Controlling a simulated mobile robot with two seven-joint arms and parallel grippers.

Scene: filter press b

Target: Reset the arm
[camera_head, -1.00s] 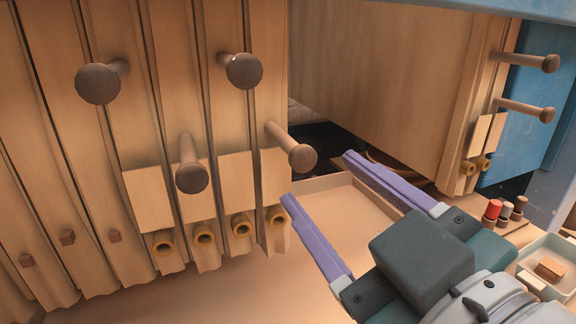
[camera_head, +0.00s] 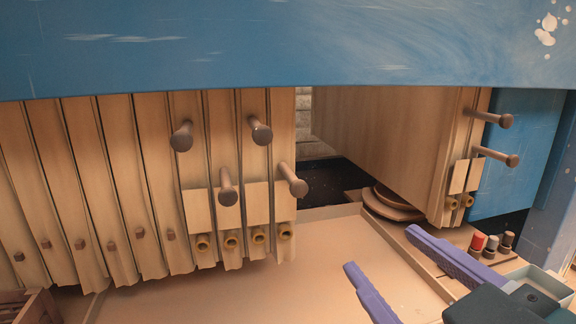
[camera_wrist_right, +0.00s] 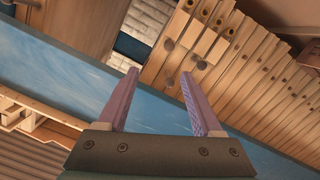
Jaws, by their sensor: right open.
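My right gripper (camera_head: 385,272) is at the lower right of the head view, with two purple fingers spread apart and nothing between them. It is in front of the wooden filter plates (camera_head: 130,170), apart from them, over the light tray floor. In the right wrist view the gripper (camera_wrist_right: 158,92) also shows open and empty, with the blue beam (camera_wrist_right: 160,100) behind its fingers. Dark round-ended handles (camera_head: 228,190) stick out of several plates. My left gripper is not in view.
A blue beam (camera_head: 280,45) crosses the top. A separate wooden plate stack (camera_head: 390,130) stands right, past a dark gap. Red and grey knobs (camera_head: 478,241) and a small pale tray (camera_head: 545,282) are at the lower right. A wooden crate (camera_head: 30,306) is at lower left.

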